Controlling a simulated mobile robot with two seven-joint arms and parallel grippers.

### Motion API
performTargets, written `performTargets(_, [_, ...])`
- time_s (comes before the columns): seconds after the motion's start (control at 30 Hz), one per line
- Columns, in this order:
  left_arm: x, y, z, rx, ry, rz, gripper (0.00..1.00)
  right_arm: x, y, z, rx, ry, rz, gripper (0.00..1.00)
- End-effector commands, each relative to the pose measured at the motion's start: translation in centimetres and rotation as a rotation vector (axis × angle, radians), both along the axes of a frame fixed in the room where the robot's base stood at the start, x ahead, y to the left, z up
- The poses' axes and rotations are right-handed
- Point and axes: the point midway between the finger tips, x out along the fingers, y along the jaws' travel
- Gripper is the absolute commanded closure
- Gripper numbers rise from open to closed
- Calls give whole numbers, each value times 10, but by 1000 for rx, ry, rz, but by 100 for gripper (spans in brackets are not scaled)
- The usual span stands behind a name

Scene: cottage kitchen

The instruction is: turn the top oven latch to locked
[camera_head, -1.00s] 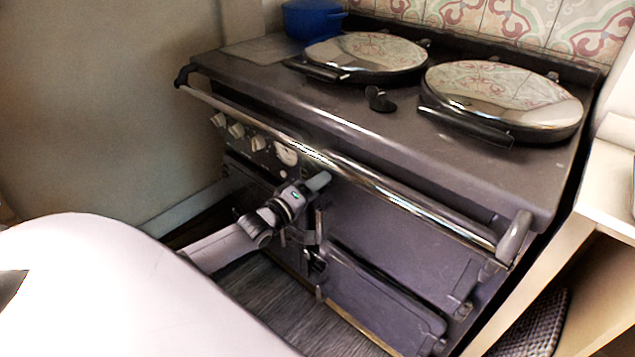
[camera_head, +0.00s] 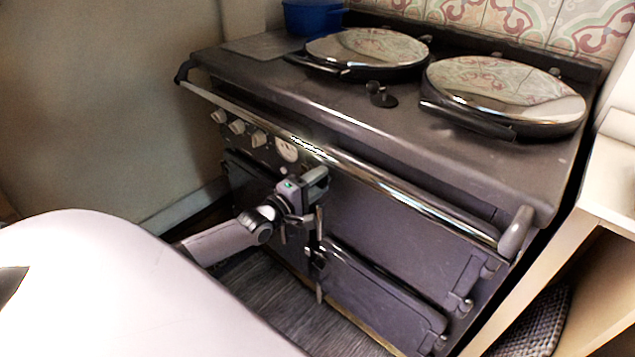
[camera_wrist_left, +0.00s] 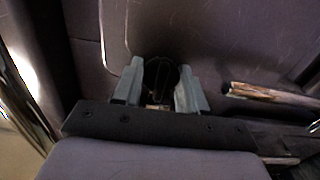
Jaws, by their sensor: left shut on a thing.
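The range cooker (camera_head: 400,160) has dark doors below a chrome rail. My left gripper (camera_head: 320,178) is at the upper door, just under the rail, and covers part of the latch area. In the left wrist view its two grey fingers (camera_wrist_left: 160,80) are closed around a dark rounded piece (camera_wrist_left: 160,72), which looks like part of the top latch. A metal bar (camera_head: 319,220) stands upright just below the gripper; a similar bar shows beside the fingers in the wrist view (camera_wrist_left: 265,97). How these parts join is hidden. My right gripper is not in view.
The chrome rail (camera_head: 400,193) runs across the cooker front above the gripper. Knobs (camera_head: 238,127) and a round gauge (camera_head: 287,149) lie to the left. A lower door (camera_head: 380,300) is below. A pale counter (camera_head: 605,200) stands at the right.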

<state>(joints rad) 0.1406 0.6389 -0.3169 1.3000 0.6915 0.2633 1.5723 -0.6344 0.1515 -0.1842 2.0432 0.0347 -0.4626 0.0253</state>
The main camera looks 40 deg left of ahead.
Motion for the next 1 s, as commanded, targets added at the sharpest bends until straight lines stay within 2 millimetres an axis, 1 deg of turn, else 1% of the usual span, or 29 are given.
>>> performTargets(0.03, [3,6,7,0,-12,10,100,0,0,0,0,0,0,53])
performTargets(0.23, [3,6,6,0,-11,10,100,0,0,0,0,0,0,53])
performTargets(0.27, [3,6,6,0,-11,10,49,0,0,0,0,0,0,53])
performTargets(0.3, [2,6,6,0,-11,9,36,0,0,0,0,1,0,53])
performTargets(0.33, [2,5,6,0,-10,9,33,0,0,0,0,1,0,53])
performTargets(0.67, [-1,3,2,1,-4,4,33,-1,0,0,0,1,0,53])
performTargets(0.77, [-8,3,2,1,-2,3,33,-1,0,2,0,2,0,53])
performTargets(1.0, [-37,6,3,1,-2,5,33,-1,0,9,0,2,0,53])
